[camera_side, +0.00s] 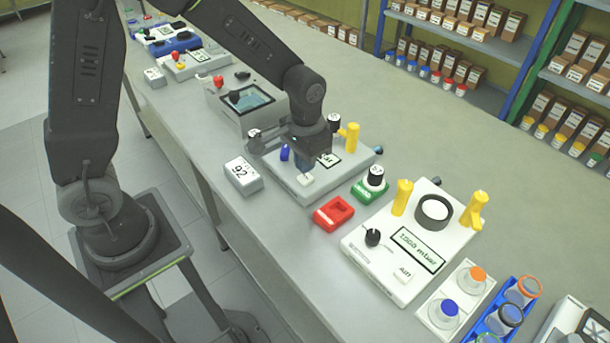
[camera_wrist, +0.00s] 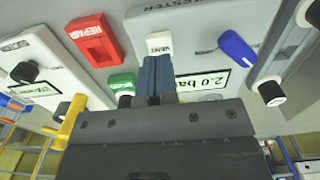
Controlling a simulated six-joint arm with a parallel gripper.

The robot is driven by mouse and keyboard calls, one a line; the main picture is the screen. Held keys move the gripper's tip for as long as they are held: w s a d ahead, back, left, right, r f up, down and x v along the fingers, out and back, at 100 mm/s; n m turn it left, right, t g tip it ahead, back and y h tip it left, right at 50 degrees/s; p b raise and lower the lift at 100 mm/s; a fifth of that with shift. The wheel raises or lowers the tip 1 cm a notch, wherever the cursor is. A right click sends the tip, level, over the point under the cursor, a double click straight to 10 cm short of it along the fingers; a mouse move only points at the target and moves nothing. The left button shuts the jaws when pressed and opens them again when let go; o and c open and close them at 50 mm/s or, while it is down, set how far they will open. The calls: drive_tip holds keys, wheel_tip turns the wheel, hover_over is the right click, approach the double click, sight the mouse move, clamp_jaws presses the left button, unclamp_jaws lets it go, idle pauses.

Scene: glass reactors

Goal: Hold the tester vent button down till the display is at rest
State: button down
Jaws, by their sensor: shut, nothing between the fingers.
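The tester (camera_side: 287,181) is a pale box on the bench, with a blue part, a yellow part and dark knobs on it. Its white vent button (camera_side: 306,181) sits near the front edge. In the wrist view the button (camera_wrist: 160,42) reads VENT, upside down. The tester display (camera_wrist: 203,83) reads about 2.0 bar, its end hidden by my gripper; in the side view the display (camera_side: 328,159) is partly covered. My gripper (camera_wrist: 157,60) is shut and empty, fingers pointing down, tips right at the button. I cannot tell whether they touch or press it.
A white device reading 1500 mbar (camera_side: 417,249) is further right. A small 92 display box (camera_side: 243,174) stands left.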

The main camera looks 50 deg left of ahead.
sight(305, 177)
drive_tip(key=shift+f, duration=0.25)
drive_tip(key=shift+f, duration=1.15)
idle(0.5)
drive_tip(key=shift+r, duration=3.5)
drive_tip(key=s+a+r+t, duration=0.3)
drive_tip(key=s+r+t, duration=0.2)
drive_tip(key=s+r, duration=0.8)
drive_tip(key=shift+s+r+t, duration=0.2)
drive_tip(key=shift+s+t, duration=0.1)
drive_tip(key=shift+s, duration=1.15)
